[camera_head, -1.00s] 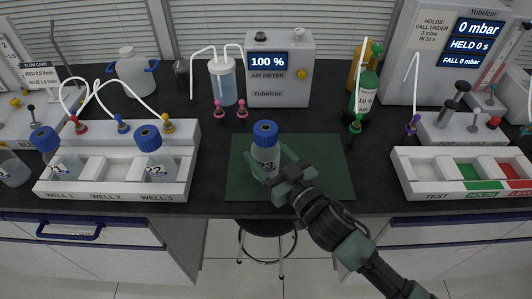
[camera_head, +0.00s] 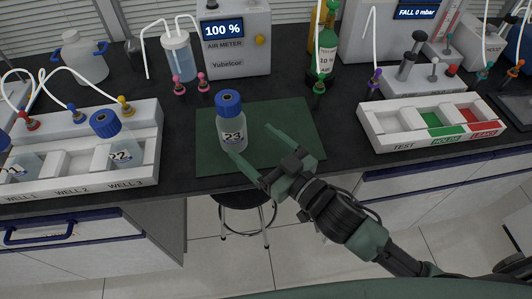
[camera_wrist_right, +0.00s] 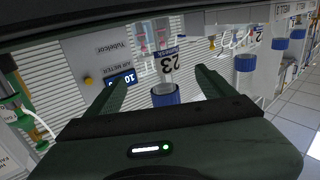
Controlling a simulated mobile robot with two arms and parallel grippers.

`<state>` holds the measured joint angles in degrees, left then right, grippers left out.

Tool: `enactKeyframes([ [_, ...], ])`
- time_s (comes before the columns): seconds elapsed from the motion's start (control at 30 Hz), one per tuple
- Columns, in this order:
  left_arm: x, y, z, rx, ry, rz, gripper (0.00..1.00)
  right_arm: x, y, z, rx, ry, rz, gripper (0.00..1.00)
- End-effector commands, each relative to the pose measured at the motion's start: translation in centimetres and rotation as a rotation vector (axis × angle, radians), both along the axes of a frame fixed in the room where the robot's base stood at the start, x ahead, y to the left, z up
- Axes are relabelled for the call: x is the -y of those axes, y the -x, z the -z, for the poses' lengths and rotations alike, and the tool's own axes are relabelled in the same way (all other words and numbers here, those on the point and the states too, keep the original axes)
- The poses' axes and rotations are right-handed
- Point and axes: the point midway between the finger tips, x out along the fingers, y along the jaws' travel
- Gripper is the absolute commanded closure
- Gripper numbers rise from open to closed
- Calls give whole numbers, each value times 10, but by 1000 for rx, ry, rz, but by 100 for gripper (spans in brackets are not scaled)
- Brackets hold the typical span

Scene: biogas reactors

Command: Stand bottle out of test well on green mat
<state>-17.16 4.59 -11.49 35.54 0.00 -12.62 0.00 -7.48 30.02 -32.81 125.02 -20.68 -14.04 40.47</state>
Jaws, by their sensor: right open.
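Bottle 23, clear with a blue cap (camera_head: 231,122), stands upright on the green mat (camera_head: 290,117), left of the mat's middle. My right gripper (camera_head: 254,153) is open and empty, its two fingers spread just to the right and front of the bottle. In the right wrist view the same bottle (camera_wrist_right: 166,92) shows upside down between the open fingers (camera_wrist_right: 160,88), apart from them. The test well (camera_head: 393,123) in the right-hand rack is empty. My left gripper is out of view.
Bottle 22 (camera_head: 120,144) stands in well 3 of the left rack (camera_head: 148,142), and another bottle (camera_head: 18,165) is at the far left. A green bottle (camera_head: 325,58) and the air meter (camera_head: 236,38) stand behind the mat.

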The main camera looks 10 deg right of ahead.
Motion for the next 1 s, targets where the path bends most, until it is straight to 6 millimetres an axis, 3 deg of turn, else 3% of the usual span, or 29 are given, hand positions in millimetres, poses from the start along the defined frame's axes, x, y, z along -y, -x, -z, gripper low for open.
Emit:
enactKeyframes([
  [0.1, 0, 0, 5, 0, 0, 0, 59, 11, 16, 2, -1, 0, 1, 16],
  [0.27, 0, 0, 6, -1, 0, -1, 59, 18, 26, 0, 1, 1, 0, 16],
  [1.0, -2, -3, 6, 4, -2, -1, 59, 19, 28, -1, 1, 0, 0, 16],
])
